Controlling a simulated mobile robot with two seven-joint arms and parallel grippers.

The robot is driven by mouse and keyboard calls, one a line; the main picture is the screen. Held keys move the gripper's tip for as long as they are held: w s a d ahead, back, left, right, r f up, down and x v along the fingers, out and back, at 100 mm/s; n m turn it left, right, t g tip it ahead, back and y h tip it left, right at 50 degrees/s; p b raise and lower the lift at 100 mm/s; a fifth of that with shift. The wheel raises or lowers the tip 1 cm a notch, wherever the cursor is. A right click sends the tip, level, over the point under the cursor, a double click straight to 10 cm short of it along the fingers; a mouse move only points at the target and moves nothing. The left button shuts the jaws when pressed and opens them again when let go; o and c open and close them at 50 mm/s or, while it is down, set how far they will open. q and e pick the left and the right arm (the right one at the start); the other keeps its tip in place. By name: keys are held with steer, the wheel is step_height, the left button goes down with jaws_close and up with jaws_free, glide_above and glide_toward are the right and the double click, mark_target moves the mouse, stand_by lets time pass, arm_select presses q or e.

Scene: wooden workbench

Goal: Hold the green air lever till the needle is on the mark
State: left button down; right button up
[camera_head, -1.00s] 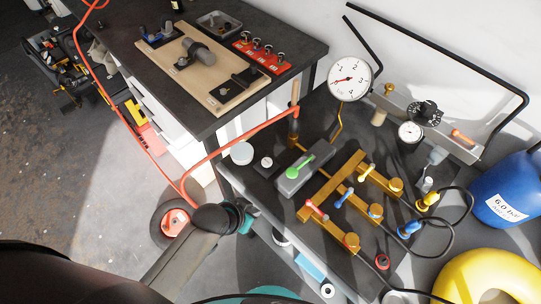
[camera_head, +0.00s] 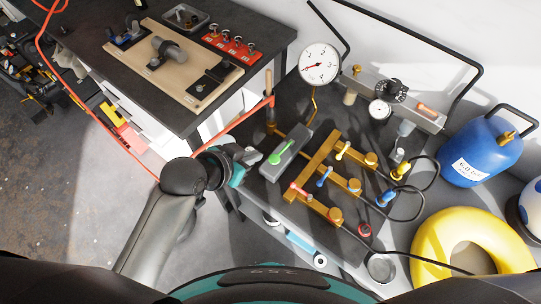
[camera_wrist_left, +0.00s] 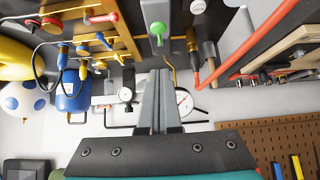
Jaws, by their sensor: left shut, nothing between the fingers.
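The green air lever (camera_head: 279,156) sits on a grey block (camera_head: 292,158) on the dark bench; it also shows at the top of the left wrist view (camera_wrist_left: 158,30). My left gripper (camera_head: 250,156) is just left of the block, shut and empty. Its closed fingers (camera_wrist_left: 160,74) point toward the lever in the wrist view, and I see no clear contact. The large white gauge (camera_head: 319,64) stands behind on a brass pipe, with a red needle pointing left. Its mark is too small to make out. The gauge is partly hidden by the fingers in the wrist view (camera_wrist_left: 186,101). My right gripper is not in view.
Right of the block is a brass manifold (camera_head: 325,157) with red, blue and yellow levers. A smaller gauge (camera_head: 380,109) is behind. A red hose (camera_head: 240,118) runs left of the block. A blue tank (camera_head: 482,150) and yellow ring (camera_head: 428,245) stand at the right.

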arm_select(q)
steer(key=b, duration=0.1)
glide_above(277, 156)
steer(key=s+a, duration=0.2)
steer(key=s, duration=0.1)
step_height(277, 156, down, 7)
steer(key=f, duration=0.1)
steer(key=f+b, duration=0.1)
steer(key=shift+w+d+f, duration=0.15)
steer(key=shift+w+f, duration=0.2)
steer(key=shift+f, duration=0.65)
